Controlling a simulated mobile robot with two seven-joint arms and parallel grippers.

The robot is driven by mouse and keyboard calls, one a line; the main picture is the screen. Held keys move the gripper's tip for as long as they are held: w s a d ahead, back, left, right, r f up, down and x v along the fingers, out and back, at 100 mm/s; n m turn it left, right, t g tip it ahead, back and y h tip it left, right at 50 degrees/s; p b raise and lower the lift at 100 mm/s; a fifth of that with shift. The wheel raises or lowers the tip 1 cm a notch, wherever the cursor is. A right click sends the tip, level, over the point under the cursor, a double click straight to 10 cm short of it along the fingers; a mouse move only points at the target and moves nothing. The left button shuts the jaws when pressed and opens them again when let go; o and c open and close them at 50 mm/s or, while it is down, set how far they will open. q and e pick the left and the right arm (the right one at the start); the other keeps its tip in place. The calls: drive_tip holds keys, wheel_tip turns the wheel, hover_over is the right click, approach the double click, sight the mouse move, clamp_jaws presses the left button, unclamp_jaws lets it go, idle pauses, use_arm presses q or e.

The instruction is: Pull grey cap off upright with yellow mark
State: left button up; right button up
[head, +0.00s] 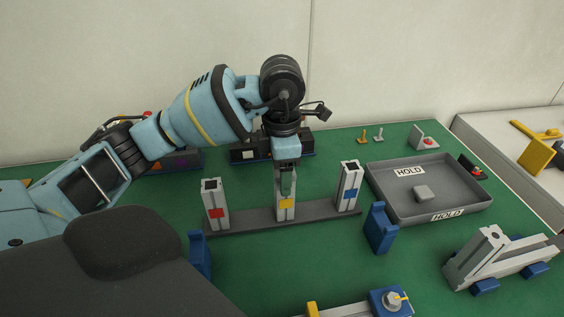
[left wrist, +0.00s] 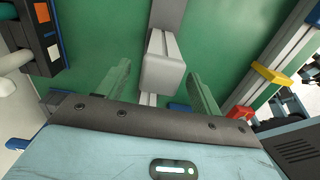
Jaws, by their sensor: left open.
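The upright with the yellow mark (head: 285,205) stands in the middle of a dark grey base bar (head: 325,216). My left gripper (head: 287,185) points down over its top and hides most of that end in the head view. In the left wrist view a grey cap (left wrist: 163,66) sits on the upright, between the fingers of my left gripper (left wrist: 159,70). The fingers are open, one on each side, with gaps to the cap. My right gripper is not in view.
Uprights with a red mark (head: 215,212) and a blue mark (head: 348,190) flank the middle one. A grey HOLD tray (head: 477,199) at right contains a small grey block (head: 424,193). Blue brackets (head: 380,228) stand in front. Dark boxes (head: 245,153) stand behind.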

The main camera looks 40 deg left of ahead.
use_arm(q)
drive_tip(key=c, duration=1)
drive_tip(key=shift+r, duration=0.1)
drive_tip(key=shift+c, duration=0.2)
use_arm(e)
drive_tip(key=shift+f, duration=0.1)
use_arm(q)
drive_tip(key=shift+r+p, duration=0.4)
drive_tip(key=shift+r, duration=0.1)
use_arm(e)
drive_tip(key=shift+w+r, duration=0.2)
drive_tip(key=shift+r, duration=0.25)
use_arm(q)
drive_tip(key=shift+r, duration=0.35)
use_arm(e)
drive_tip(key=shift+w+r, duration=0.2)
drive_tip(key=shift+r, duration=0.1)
use_arm(q)
drive_tip(key=shift+r+p, duration=0.15)
drive_tip(key=shift+p, duration=0.15)
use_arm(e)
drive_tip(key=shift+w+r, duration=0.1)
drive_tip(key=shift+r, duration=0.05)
